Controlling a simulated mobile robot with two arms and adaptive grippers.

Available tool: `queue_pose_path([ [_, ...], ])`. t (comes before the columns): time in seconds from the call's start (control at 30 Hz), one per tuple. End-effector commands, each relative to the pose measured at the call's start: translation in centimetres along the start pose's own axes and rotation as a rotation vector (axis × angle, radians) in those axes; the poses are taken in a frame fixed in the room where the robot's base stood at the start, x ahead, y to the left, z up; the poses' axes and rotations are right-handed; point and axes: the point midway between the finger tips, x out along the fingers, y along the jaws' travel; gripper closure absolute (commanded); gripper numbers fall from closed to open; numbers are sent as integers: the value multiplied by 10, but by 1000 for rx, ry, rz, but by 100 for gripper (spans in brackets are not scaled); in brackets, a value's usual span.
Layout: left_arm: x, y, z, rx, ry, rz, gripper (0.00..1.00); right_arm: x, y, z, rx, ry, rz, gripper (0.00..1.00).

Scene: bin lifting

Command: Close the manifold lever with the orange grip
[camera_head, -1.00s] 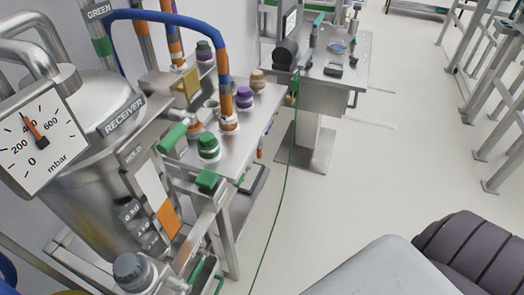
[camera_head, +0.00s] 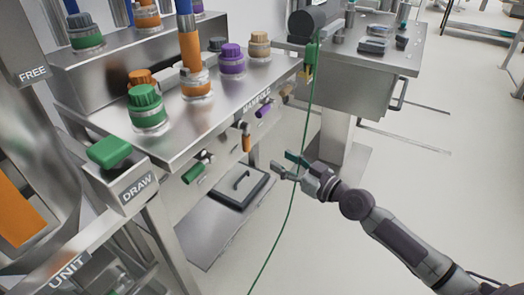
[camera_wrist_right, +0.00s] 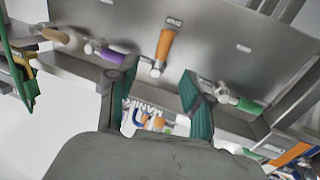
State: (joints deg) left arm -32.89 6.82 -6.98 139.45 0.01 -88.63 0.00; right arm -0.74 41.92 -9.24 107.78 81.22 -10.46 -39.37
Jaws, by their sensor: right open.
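The manifold lever with the orange grip (camera_head: 246,138) hangs down from the front of the manifold (camera_head: 218,114). In the right wrist view the same orange grip (camera_wrist_right: 165,45) appears ahead, between the directions of the two fingers, with its pivot nearer the gripper. My right gripper (camera_head: 287,164) is open and empty, to the right of and slightly below the orange grip, apart from it. It also shows in the right wrist view (camera_wrist_right: 156,86), with dark green finger pads spread. My left gripper is not in view.
Neighbouring levers have green (camera_head: 194,174), purple (camera_head: 264,110) and tan (camera_head: 287,89) grips, set sideways. A green cable (camera_head: 303,130) hangs close by the right gripper. Several capped bottles, including a green one (camera_head: 147,108), stand on the manifold top. Open floor lies to the right.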

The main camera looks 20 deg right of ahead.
Motion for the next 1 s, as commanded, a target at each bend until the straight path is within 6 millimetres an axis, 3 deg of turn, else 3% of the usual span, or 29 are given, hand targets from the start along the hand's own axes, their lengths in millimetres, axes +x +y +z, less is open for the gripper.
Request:
queue_pose_path([
  [0.27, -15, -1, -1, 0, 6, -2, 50, 18, -8, -15, -2, 33, -24, 50],
  [0.7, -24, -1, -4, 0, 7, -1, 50, 108, -10, -15, -1, 30, -25, 50],
  [1.0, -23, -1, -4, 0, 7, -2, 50, 137, -11, -14, -3, 27, -25, 50],
])
